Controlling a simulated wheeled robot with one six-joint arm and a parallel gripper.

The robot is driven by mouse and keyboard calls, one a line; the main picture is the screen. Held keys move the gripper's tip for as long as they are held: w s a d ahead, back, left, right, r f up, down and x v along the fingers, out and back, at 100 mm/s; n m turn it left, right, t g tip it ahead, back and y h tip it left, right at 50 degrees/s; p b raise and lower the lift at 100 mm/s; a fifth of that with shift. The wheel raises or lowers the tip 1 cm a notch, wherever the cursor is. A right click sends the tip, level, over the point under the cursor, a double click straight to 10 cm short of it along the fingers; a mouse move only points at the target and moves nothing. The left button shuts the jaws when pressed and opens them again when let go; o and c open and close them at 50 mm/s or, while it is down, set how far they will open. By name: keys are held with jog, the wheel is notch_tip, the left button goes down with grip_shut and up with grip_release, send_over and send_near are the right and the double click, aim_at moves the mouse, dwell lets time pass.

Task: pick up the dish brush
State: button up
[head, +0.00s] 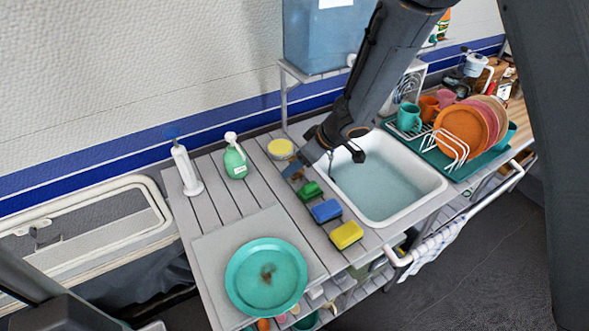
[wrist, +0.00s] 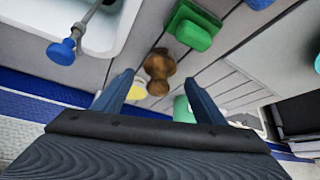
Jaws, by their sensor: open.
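The dish brush (wrist: 158,68) appears to be the brown wooden knob-shaped piece in the wrist view; its bristles cannot be made out. It stands on the grey slatted counter, between and just beyond the two fingers of my gripper (wrist: 155,82). The fingers are open, with a gap on both sides of the brush. In the head view my gripper (head: 298,165) reaches down left of the sink, and only a small brown part of the brush (head: 298,176) shows beside it.
A green sponge (head: 310,191), a blue sponge (head: 326,211) and a yellow sponge (head: 346,235) line the sink's (head: 420,175) left edge. A yellow-lidded tub (head: 280,148) and green bottle (head: 235,162) stand close by. A teal plate (head: 266,277) lies at the front; a dish rack (head: 452,150) is right.

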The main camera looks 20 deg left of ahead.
jog(key=shift+x, duration=1.65)
jog(key=shift+w, duration=0.1)
jog(key=c, duration=1.1)
notch_tip(320, 180, up, 10)
jog(key=shift+p, duration=0.85)
